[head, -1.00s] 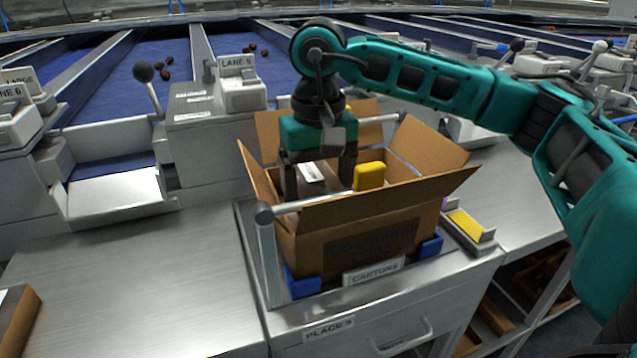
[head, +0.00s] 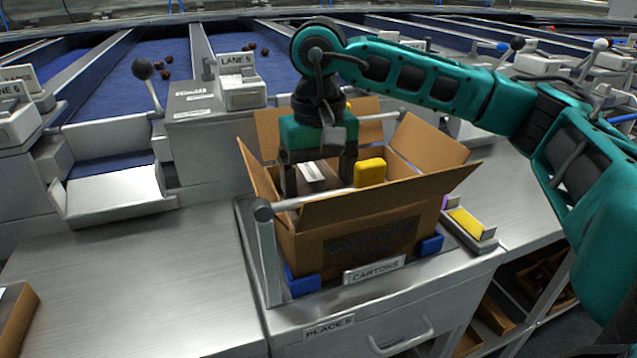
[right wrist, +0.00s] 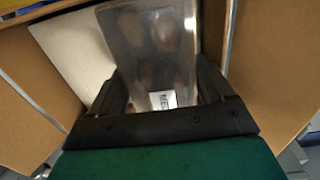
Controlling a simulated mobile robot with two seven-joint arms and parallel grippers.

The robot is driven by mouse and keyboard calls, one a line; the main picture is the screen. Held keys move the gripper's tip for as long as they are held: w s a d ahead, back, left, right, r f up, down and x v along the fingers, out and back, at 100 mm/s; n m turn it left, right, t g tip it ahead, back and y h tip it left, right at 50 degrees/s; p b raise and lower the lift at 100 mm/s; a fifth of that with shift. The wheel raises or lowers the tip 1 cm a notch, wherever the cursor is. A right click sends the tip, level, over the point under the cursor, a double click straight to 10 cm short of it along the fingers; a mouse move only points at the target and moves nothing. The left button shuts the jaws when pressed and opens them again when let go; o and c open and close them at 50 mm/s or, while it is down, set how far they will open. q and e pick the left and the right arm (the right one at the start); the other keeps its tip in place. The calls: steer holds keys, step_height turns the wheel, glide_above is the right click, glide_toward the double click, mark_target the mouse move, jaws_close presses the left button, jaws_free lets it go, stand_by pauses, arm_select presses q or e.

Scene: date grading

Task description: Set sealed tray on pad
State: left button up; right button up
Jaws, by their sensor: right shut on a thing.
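My right gripper (head: 319,172) reaches down into an open cardboard carton (head: 370,245). It is shut on a sealed tray (head: 318,183) with dark fruit under clear film and a white label. In the right wrist view the tray (right wrist: 150,50) lies between the two fingers (right wrist: 168,95), with fruit showing dimly through the film. A pale flat sheet, probably the pad (right wrist: 72,50), shows beside and partly behind the tray inside the carton. I cannot tell whether the tray touches it. The carton's front wall and flap hide the tray's lower part in the head view. My left gripper is out of view.
The carton's flaps stand spread outward, and a metal bar (head: 310,201) crosses near its front. Blue corner stops (head: 303,284) hold the carton's base. The steel counter (head: 130,270) at left is mostly clear.

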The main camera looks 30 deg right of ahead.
steer(key=shift+f+b, duration=0.35)
steer(key=shift+f, duration=0.05)
steer(key=o, duration=1)
